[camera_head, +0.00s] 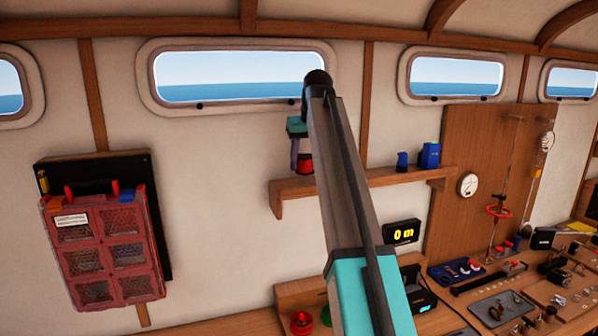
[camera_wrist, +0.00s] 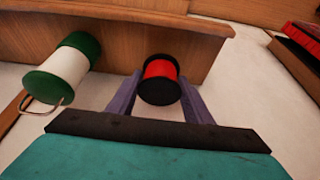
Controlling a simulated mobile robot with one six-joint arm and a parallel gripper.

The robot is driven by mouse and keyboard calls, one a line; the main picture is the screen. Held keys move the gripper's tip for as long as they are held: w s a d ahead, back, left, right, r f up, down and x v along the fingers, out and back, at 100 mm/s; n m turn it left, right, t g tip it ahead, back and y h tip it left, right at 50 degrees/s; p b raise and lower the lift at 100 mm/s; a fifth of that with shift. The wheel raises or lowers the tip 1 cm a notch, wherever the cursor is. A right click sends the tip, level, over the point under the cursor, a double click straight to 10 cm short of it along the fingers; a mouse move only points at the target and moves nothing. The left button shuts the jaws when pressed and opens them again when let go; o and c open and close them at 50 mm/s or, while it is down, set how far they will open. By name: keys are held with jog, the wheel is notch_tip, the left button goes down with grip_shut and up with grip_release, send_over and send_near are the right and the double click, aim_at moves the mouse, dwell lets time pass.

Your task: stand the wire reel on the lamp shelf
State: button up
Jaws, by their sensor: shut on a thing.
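The wire reel has a red middle and black ends. It shows between my fingers in the wrist view (camera_wrist: 160,70) and as a red patch beside my arm in the head view (camera_head: 305,165). My gripper (camera_wrist: 158,97) is shut on it. The reel is at the left end of the wooden wall shelf (camera_head: 375,180), close above its top; I cannot tell whether it touches the wood. In the wrist view, the shelf (camera_wrist: 130,33) fills the upper part, with a white and green lamp (camera_wrist: 62,68) with a wire handle beside the reel. My arm hides the shelf's middle in the head view.
Blue items (camera_head: 428,155) stand on the shelf's right part. A red case (camera_head: 100,250) hangs on the wall at left. Windows line the wall above.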

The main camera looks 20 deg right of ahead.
aim_at(304, 158)
jog(key=shift+a, duration=0.25)
jog(key=shift+a, duration=0.1)
jog(key=shift+w+a+f, duration=0.1)
jog(key=shift+a+f, duration=0.05)
jog(key=shift+f, duration=1.6)
jog(key=o, duration=1.3)
jog(key=shift+f, duration=0.1)
jog(key=shift+v, duration=3.9)
